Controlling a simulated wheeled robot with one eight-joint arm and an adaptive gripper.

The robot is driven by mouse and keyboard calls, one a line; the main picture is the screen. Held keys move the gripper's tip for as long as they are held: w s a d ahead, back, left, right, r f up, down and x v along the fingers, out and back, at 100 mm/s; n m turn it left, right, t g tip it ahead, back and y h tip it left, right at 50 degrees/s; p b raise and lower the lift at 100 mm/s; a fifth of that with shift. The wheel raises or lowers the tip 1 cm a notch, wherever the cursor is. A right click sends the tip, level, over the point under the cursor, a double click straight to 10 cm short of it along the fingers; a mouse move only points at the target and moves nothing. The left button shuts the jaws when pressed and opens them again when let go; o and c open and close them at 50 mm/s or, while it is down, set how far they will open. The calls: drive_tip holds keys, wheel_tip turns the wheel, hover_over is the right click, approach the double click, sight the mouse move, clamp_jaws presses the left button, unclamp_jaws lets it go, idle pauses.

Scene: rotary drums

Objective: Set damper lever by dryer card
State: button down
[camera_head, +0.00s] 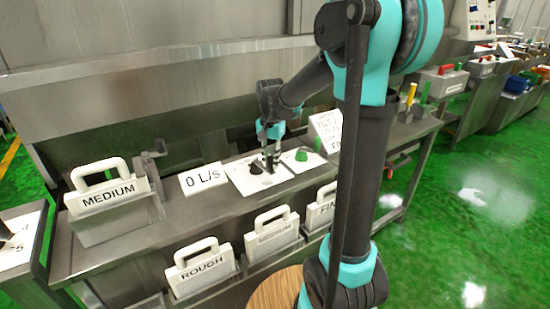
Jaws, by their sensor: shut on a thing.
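My gripper (270,140) points down over the steel bench and is shut on a slim dark upright part (268,161), which looks like the damper lever; its exact setting is too small to read. The lever stands over a white plate (245,186), between a black knob (255,168) on its left and a green knob (301,155) on its right. A white card (326,130) with dark print leans behind, to the right; my arm partly hides it and only "FIN" is partly readable. A white sign (203,178) reads "0 L/s".
A handled MEDIUM plate (107,194) stands at the bench's left end. Handled plates marked ROUGH (201,271), one unreadable (272,238) and one starting "FIN" (320,209) line the front. Yellow (411,94) and green (423,94) handles stand at right. Green floor lies beyond.

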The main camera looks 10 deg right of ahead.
drive_tip(key=a+m, duration=0.1)
drive_tip(key=s+a+m, duration=0.1)
drive_tip(key=m, duration=0.1)
drive_tip(key=shift+s+a+m, duration=0.1)
drive_tip(key=shift+a+m, duration=0.15)
drive_tip(key=shift+m, duration=0.05)
drive_tip(key=shift+s+a+m, duration=0.15)
drive_tip(key=shift+a+m, duration=1.05)
drive_tip(key=shift+m, duration=0.5)
drive_tip(key=c, duration=1.3)
unclamp_jaws()
wheel_tip(320, 180, up, 12)
